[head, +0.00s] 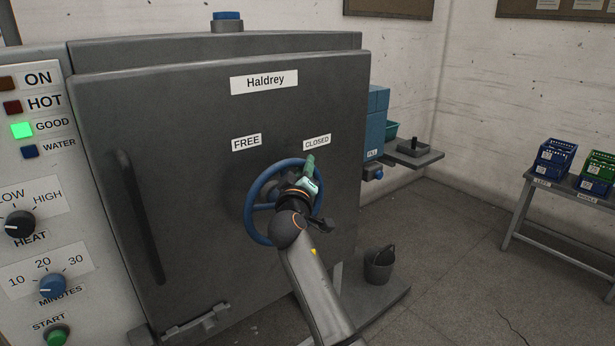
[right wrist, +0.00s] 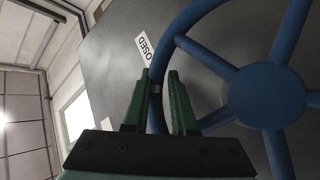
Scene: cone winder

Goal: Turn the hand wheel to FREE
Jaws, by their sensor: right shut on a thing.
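The blue hand wheel (head: 250,208) is mounted on the front of the dark grey door (head: 180,130). A FREE label (head: 246,143) sits above its left side and a CLOSED label (head: 317,142) above its upper right. My right gripper (head: 309,168) is shut on the wheel's rim at the upper right, just below the CLOSED label. In the right wrist view the wheel's hub and spokes (right wrist: 265,95) lie right of the green fingers, which stand either side of the rim. A small pale band shows on the rim between them. My left gripper is out of view.
A long black handle (head: 138,215) stands on the door's left side. The control panel (head: 70,235) with lamps and knobs is at the far left. A bucket (head: 379,265) stands right of my right arm. A bench (head: 565,186) with crates is far right.

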